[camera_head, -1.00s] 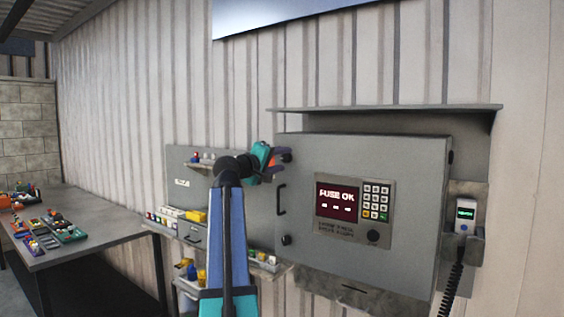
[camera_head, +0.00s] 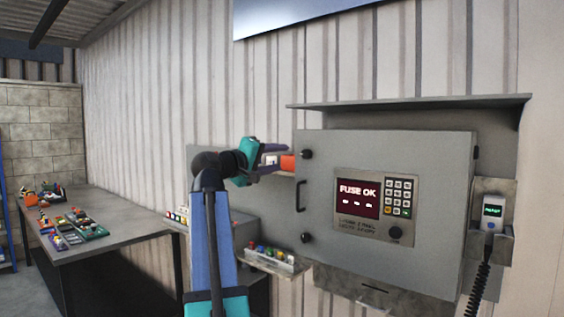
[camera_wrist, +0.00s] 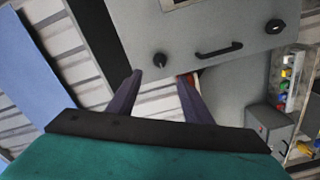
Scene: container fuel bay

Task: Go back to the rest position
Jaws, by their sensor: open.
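My gripper (camera_head: 275,161) is raised at the left edge of the grey fuse cabinet (camera_head: 320,220). Its two dark fingers are spread, with teal parts behind them. In the wrist view the fingers of my gripper (camera_wrist: 162,92) also stand apart, with nothing held between them. An orange thing (camera_head: 288,162) shows just past the fingers in the head view; I cannot tell its distance from them. The cabinet door looks shut, and its display (camera_head: 358,197) reads "FUSE OK".
A small shelf (camera_head: 262,262) with several coloured parts sits left of the cabinet. A workbench (camera_head: 110,230) with several small items stands further left. A handset (camera_head: 491,212) with a coiled cord hangs at the right. A ledge (camera_head: 410,102) juts out above the cabinet.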

